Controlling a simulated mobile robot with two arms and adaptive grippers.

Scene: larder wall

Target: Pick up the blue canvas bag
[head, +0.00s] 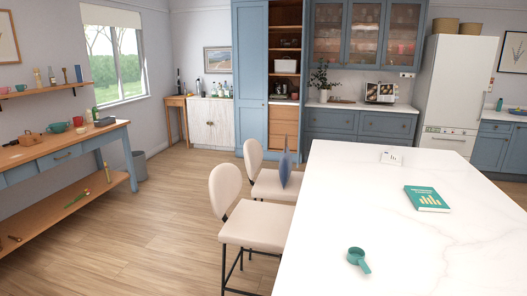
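A blue, upright, pointed item (285,168) stands on the seat of the farther cream chair, beside the white island. It is seen narrow and looks like cloth; it may be the blue canvas bag, but I cannot tell for sure. No other blue bag is clear in view. Neither of my grippers shows in the head view.
Wooden floor (160,225) is open left of the chairs.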

